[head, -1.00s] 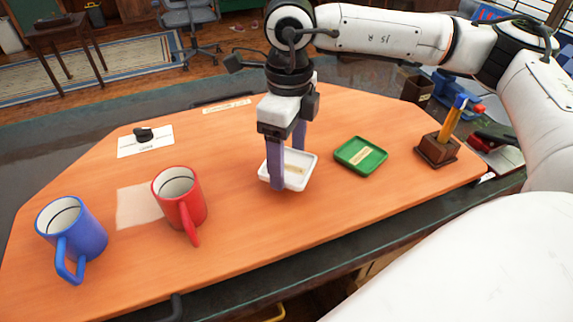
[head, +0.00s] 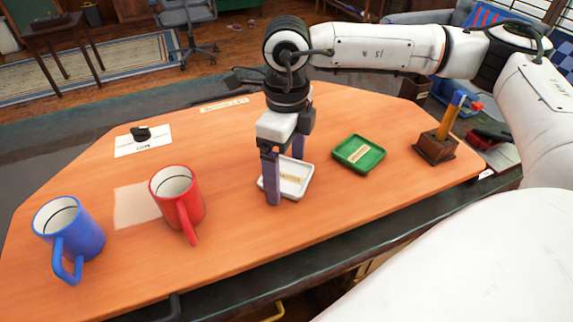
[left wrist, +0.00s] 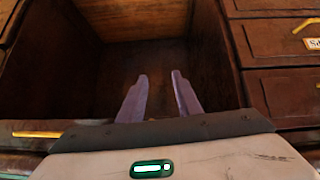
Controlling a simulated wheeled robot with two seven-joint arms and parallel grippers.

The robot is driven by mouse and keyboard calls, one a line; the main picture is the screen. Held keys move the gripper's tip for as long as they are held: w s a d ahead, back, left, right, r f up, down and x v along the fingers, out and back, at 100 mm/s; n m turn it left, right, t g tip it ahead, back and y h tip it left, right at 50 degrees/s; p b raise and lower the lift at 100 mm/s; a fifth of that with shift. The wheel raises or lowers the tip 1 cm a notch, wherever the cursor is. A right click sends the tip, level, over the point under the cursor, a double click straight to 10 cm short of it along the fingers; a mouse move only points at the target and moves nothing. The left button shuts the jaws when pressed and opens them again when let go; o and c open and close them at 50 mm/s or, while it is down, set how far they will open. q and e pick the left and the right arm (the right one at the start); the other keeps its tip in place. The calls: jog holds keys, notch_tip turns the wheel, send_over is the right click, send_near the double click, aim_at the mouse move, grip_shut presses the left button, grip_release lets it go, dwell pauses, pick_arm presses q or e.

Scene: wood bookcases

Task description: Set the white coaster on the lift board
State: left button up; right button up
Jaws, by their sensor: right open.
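The white coaster (head: 296,187), a square tray with a raised rim and a small label, appears to lie flat on the orange wooden board (head: 235,245), left of the green coaster (head: 359,153). My right gripper (head: 285,180) points down over the white coaster, open, with one finger at its near left side and the other at its far side. The near finger hides part of the coaster. My left gripper (left wrist: 160,95) shows in the left wrist view, open and empty, in front of an open dark wooden compartment (left wrist: 150,60).
A red mug (head: 178,200) and a blue mug (head: 70,232) stand at the left of the board. A pen holder (head: 435,147) stands at the right edge. A white card (head: 143,146) with a black object lies at the back left. The front middle is clear.

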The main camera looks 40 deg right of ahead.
aim_at(286, 178)
notch_tip(286, 178, up, 12)
jog(key=shift+r, duration=0.2)
jog(key=shift+a+f, duration=0.1)
dwell(0.3)
